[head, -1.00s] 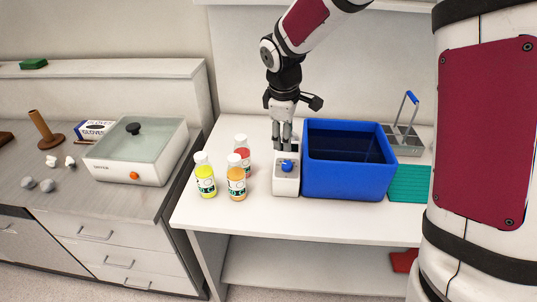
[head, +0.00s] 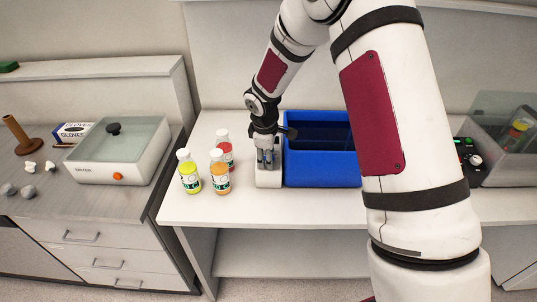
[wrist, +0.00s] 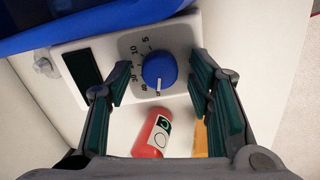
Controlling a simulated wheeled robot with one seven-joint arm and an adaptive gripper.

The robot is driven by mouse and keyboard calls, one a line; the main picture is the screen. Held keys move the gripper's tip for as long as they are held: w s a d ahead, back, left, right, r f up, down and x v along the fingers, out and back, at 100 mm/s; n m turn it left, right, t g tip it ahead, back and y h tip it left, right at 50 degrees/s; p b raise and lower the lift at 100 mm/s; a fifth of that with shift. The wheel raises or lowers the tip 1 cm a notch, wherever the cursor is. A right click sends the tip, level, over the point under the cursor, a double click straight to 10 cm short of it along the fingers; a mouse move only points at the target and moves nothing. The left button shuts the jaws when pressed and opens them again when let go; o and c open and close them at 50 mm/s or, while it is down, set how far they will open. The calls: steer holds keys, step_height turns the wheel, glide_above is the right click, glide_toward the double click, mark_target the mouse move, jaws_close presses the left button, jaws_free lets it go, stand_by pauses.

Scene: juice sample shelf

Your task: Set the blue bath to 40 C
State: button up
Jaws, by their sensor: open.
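The blue bath (head: 322,172) stands on the white table with its white control box (head: 268,180) at its left side. In the wrist view the box (wrist: 105,52) carries a round blue knob (wrist: 160,68) on a numbered dial and a dark display (wrist: 82,68) that shows no readable figure. The knob's white pointer line faces down in the picture, near the higher numbers; the exact mark is too small to read. My gripper (head: 266,160) is over the box, pointing down. Its open fingers (wrist: 160,78) stand either side of the knob, apparently apart from it.
Yellow (head: 189,173), orange (head: 220,173) and red (head: 225,152) bottles stand close to the box's left. A white dryer (head: 118,150) sits on the left counter. A machine with a green-lit panel (head: 467,152) is at the right. My arm hides the bath's right part.

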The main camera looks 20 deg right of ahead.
steer(key=shift+c, duration=0.6)
jaws_close()
steer(key=shift+m, duration=0.3)
steer(key=shift+m+b, duration=0.55)
steer(key=shift+m, duration=2.05)
steer(key=shift+o, duration=0.6)
jaws_free()
steer(key=shift+r, duration=0.1)
